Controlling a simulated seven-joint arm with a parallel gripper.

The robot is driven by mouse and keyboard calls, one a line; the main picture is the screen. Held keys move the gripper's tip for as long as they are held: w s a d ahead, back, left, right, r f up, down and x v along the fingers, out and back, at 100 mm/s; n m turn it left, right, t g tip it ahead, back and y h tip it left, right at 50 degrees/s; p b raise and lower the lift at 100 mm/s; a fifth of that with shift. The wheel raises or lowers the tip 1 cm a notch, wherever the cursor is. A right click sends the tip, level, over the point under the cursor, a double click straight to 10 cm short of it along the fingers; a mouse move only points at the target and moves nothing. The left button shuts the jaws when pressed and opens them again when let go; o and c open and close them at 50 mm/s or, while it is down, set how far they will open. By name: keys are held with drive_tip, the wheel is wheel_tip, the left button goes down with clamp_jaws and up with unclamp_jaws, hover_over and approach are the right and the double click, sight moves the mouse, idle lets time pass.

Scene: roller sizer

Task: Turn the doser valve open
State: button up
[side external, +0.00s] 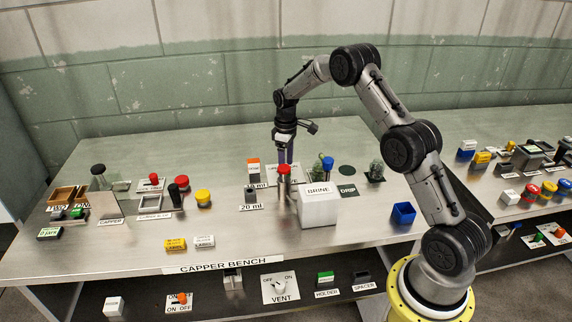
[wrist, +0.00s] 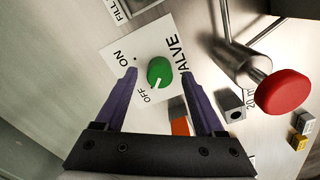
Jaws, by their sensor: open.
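The doser valve is a green knob (wrist: 160,72) on a white plate (wrist: 122,50) marked ON, OFF and VALVE in the wrist view. The knob's white pointer line is toward OFF. My gripper (wrist: 159,76) is open, with one purple finger on each side of the knob in the picture and a gap to it on both sides. I cannot tell how far the fingertips are above the plate. In the side external view my gripper (side external: 285,155) points down behind the red-capped cylinder (side external: 284,182), and the knob is hidden there.
The cylinder's red cap (wrist: 283,91) stands close on the right in the wrist view. A grey block (wrist: 232,105) and an orange-topped block (wrist: 180,126) are near the fingers. The white BRINE box (side external: 318,207) is in front.

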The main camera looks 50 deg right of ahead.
drive_tip(key=shift+f, duration=0.35)
clamp_jaws()
